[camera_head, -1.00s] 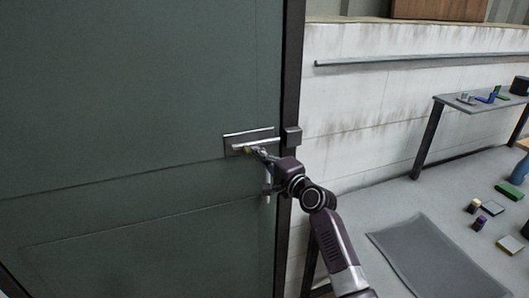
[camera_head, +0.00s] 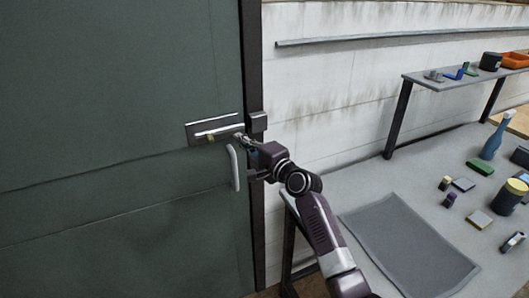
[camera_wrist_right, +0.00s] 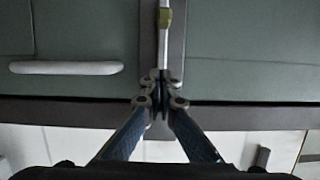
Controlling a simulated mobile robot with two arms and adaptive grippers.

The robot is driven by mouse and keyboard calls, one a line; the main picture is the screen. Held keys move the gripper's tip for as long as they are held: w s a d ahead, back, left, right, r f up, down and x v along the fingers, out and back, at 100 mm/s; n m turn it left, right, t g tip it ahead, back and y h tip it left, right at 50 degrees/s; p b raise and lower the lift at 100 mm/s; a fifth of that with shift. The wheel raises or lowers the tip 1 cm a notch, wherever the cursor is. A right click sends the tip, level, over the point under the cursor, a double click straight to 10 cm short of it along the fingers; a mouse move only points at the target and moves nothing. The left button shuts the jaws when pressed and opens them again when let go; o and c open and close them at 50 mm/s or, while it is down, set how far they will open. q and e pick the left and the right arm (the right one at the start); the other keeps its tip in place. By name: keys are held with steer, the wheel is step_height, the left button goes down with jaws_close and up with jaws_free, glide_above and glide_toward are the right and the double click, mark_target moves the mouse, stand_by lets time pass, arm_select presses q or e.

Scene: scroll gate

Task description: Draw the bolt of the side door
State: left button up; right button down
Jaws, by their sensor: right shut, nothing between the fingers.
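The green-grey side door (camera_head: 120,110) fills the left of the head view and looks closed. Its bolt has a dark plate (camera_head: 192,139), a pale rod (camera_head: 228,128) and a small yellowish knob (camera_head: 210,138). A dark keeper block (camera_head: 257,122) sits on the frame at right. My right gripper (camera_head: 243,140) is shut and empty at the plate's right end, apart from the knob. In the wrist view the rod (camera_wrist_right: 164,48) and knob (camera_wrist_right: 166,17) lie beyond the shut fingertips (camera_wrist_right: 160,77), which hide the rod's end. My left gripper is not in view.
A white door handle (camera_head: 234,167) hangs just below the bolt, close to my right gripper. At right, a table (camera_head: 330,185) holds a grey mat (camera_head: 405,240), a blue bottle (camera_head: 496,135) and several small items. A raised shelf (camera_head: 425,78) stands behind.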

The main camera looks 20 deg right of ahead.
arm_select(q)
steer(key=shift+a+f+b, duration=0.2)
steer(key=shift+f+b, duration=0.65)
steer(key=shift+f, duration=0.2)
arm_select(e)
steer(key=s, duration=0.8)
steer(key=shift+s+d+r, duration=0.15)
steer(key=shift+d, duration=0.3)
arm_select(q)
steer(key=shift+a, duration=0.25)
